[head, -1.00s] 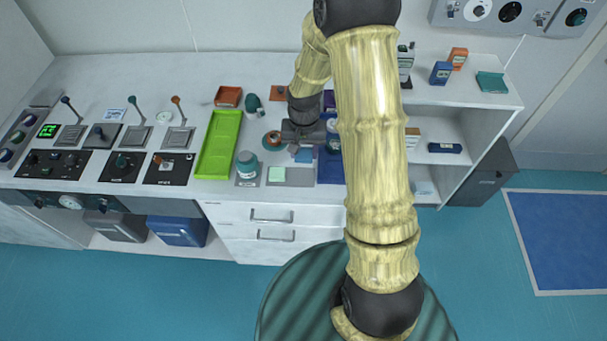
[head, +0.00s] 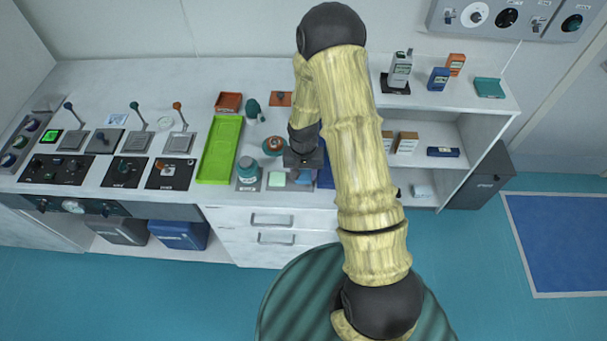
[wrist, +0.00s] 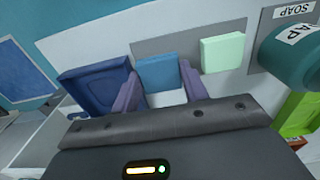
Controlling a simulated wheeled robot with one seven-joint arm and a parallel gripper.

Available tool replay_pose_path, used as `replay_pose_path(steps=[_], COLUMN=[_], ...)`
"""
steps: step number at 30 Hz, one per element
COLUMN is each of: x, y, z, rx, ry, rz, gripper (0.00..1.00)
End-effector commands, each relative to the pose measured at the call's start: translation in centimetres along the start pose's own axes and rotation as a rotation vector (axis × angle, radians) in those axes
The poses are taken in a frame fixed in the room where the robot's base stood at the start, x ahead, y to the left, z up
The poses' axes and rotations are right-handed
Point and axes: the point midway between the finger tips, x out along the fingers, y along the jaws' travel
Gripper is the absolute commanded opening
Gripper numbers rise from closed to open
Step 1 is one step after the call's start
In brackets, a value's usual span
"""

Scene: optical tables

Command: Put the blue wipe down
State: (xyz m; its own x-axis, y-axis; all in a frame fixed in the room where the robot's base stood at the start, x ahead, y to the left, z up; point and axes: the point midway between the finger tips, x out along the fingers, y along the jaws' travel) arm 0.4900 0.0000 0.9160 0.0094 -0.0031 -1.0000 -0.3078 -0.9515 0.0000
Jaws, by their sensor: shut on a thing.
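My gripper (wrist: 158,74) is shut on the blue wipe (wrist: 157,73), a flat blue square with a purple finger at each side in the wrist view. In the head view my gripper (head: 303,176) is over the right part of a grey mat (wrist: 185,39) at the counter's front. A pale green wipe (head: 280,180) lies on that mat, to the left of the blue wipe in the head view. It also shows in the wrist view (wrist: 222,53). I cannot tell whether the blue wipe touches the mat.
A dark blue tray (wrist: 95,88) is close beside my gripper, to its right in the head view (head: 326,174). A teal soap bottle (head: 247,168) stands left of the green wipe. A lime green tray (head: 219,151) lies further left. A shelf unit is at the right.

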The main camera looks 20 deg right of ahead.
Motion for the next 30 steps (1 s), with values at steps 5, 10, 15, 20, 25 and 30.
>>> replay_pose_path(steps=[5, 10, 15, 20, 25, 30], x=[1.6, 1.8, 2.0, 2.0, 2.0, 1.5], y=[0.0, 0.0, 0.0, 0.0, 0.0, 0.0], z=[0.1, 0.0, 0.0, 0.0, 0.0, 0.0], rx=[0.002, 0.002, 0.002, 0.001, 0.001, 0.001], ry=[-0.001, 0.001, 0.000, 0.000, 0.000, 0.000], rz=[0.001, 0.000, 0.000, 0.000, 0.000, 0.000], gripper=[0.23, 0.23, 0.23, 0.53, 0.53, 0.53])
